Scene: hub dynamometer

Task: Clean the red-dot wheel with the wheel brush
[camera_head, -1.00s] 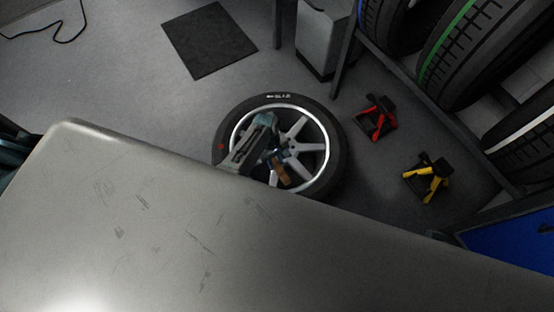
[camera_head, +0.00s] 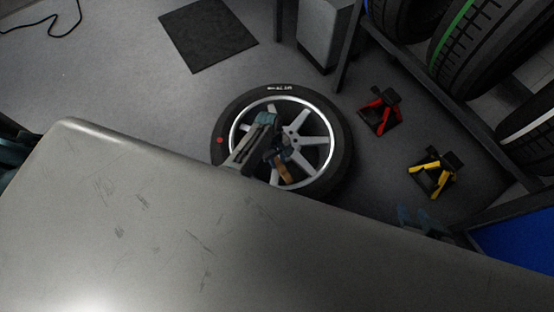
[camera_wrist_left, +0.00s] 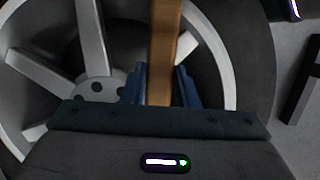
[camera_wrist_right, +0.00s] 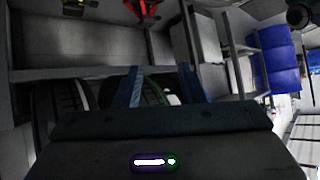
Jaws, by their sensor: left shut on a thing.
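The red-dot wheel (camera_head: 336,165) lies flat on the floor past the grey surface, its red dot on the left of the tyre. Its silver spokes also show in the left wrist view (camera_wrist_left: 93,38). My left gripper (camera_head: 276,153) is over the wheel, shut on the wheel brush (camera_head: 285,172) by its wooden handle. The handle runs up between the blue fingers in the left wrist view (camera_wrist_left: 163,50). The bristles are hidden, so contact with the rim cannot be told. My right gripper (camera_head: 415,216) is at the surface's far edge, right of the wheel; its fingers are apart and empty (camera_wrist_right: 162,88).
A large grey surface (camera_head: 130,220) fills the foreground. A red stand (camera_head: 382,112) and a yellow stand (camera_head: 433,176) are on the floor right of the wheel. A tyre rack (camera_head: 440,95) stands at the right. A dark mat (camera_head: 208,35) lies on open floor behind.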

